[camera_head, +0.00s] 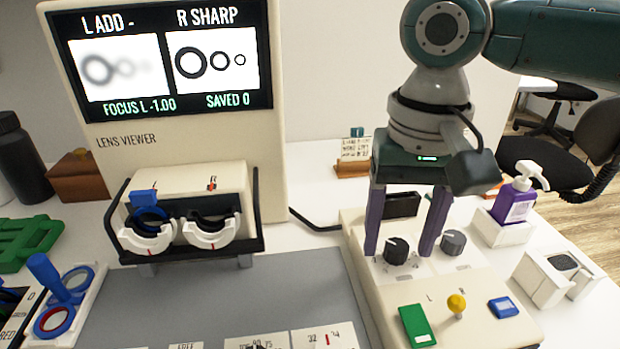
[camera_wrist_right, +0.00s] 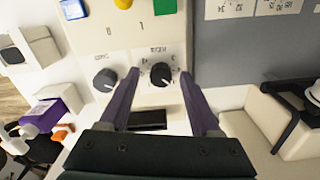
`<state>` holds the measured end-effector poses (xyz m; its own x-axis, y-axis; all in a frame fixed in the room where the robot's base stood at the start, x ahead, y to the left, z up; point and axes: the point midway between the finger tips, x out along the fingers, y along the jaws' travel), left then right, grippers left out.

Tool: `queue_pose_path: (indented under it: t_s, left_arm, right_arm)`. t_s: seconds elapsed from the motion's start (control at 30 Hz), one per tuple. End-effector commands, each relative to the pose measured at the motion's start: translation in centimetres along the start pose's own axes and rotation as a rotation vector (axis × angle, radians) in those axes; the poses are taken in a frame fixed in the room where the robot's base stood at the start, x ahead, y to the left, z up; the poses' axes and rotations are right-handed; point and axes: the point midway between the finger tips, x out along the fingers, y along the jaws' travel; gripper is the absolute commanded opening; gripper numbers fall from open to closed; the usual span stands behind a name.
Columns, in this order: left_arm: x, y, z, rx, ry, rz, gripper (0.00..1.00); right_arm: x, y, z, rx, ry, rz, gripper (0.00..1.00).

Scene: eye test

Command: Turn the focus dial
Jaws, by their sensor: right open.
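A black round dial (camera_head: 396,251) with a white pointer mark sits on the cream control box. In the right wrist view this dial (camera_wrist_right: 161,77) has a scale around it; its small label is hard to read. A second, dark grey dial (camera_head: 453,242) sits to its right, and shows in the wrist view (camera_wrist_right: 105,79) too. My right gripper (camera_head: 399,254) is open, pointing down, with its purple fingers on either side of the black dial and gaps to both. The viewer screen (camera_head: 165,62) reads "L ADD -", "R SHARP", "FOCUS L -1.00" and "SAVED 0". The left picture is blurred, the right sharp.
The control box (camera_head: 385,290) also carries a green button (camera_head: 417,325), a yellow knob (camera_head: 456,303) and a blue button (camera_head: 503,307). A purple pump bottle (camera_head: 516,203) stands to the right. The lens holder (camera_head: 190,225) stands at left, beyond a grey mat (camera_head: 240,295).

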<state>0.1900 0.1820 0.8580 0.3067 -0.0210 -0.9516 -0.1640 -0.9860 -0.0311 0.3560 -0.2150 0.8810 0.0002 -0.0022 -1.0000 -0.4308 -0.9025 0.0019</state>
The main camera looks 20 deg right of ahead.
Motion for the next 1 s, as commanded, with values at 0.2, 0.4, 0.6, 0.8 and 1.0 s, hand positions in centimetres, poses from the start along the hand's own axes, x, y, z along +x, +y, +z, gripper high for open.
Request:
queue_pose_path:
  t_s: [0.2,0.4,0.6,0.8,1.0]
  left_arm:
    - [0.03,-0.11,0.05,0.004,-0.001,-0.003,0.00]
    - [0.04,-0.19,0.07,0.007,-0.002,-0.005,0.00]
    - [0.04,-0.19,0.08,0.006,-0.002,-0.005,0.00]
    - [0.05,-0.18,0.08,0.006,-0.002,-0.005,0.00]
    - [0.05,-0.12,0.07,0.004,-0.002,-0.004,0.00]
  right_arm:
    - [0.18,-0.04,0.01,-0.001,0.000,-0.001,0.64]
    - [0.16,-0.03,0.01,-0.001,0.000,-0.001,0.48]
    - [0.15,-0.03,0.01,-0.001,0.000,-0.001,0.26]
    - [0.15,-0.02,0.01,-0.001,0.000,-0.001,0.04]
    - [0.14,-0.01,0.00,-0.001,0.000,0.000,0.00]
